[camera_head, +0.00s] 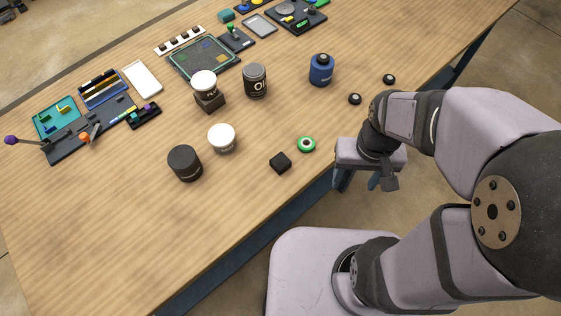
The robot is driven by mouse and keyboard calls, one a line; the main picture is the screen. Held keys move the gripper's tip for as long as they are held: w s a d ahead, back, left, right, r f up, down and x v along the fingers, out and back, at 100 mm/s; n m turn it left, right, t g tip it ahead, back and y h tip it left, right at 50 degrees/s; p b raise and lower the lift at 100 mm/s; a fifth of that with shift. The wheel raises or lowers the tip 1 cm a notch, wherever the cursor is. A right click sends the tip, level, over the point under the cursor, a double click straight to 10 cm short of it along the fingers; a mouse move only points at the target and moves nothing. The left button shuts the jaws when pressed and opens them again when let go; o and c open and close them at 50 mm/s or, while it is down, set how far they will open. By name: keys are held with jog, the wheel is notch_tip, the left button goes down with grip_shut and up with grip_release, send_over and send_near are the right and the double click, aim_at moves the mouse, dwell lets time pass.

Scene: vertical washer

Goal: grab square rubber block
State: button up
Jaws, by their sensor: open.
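A small black square block (280,162) lies on the wooden table (110,220) near its front edge. It looks like the rubber block, though its material cannot be told from here. My gripper (356,182) is to the right of the block, at or just beyond the table's front edge. Its fingers point down, apart and empty. It does not touch the block.
A black jar (184,163) and a white-topped jar (222,138) stand left of the block. Table left-front is clear.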

jog(key=n+g, duration=0.1)
jog(key=n, duration=0.9)
send_over(281, 161)
jog(key=s+d, duration=0.2)
jog(key=s, duration=0.3)
jog(key=shift+h, duration=0.3)
jog(key=f, duration=0.2)
jog(key=f+b, duration=0.1)
jog(key=f, duration=0.2)
jog(key=shift+w+d, duration=0.15)
jog(key=shift+d, duration=0.05)
jog(key=w+n, duration=0.1)
jog(key=n, duration=0.1)
jog(key=w+a+r+n, duration=0.1)
jog(key=w+n, duration=0.1)
jog(key=n, duration=0.1)
jog(key=w+a+r+n+t, duration=0.1)
jog(key=n, duration=0.2)
jog(key=shift+w+a+r, duration=0.15)
jog(key=shift+w+a, duration=0.1)
jog(key=shift+w, duration=0.15)
jog(key=shift+w+r+n, duration=0.1)
jog(key=shift+n, duration=1)
jog(key=n, duration=0.6)
jog(key=shift+n, duration=0.4)
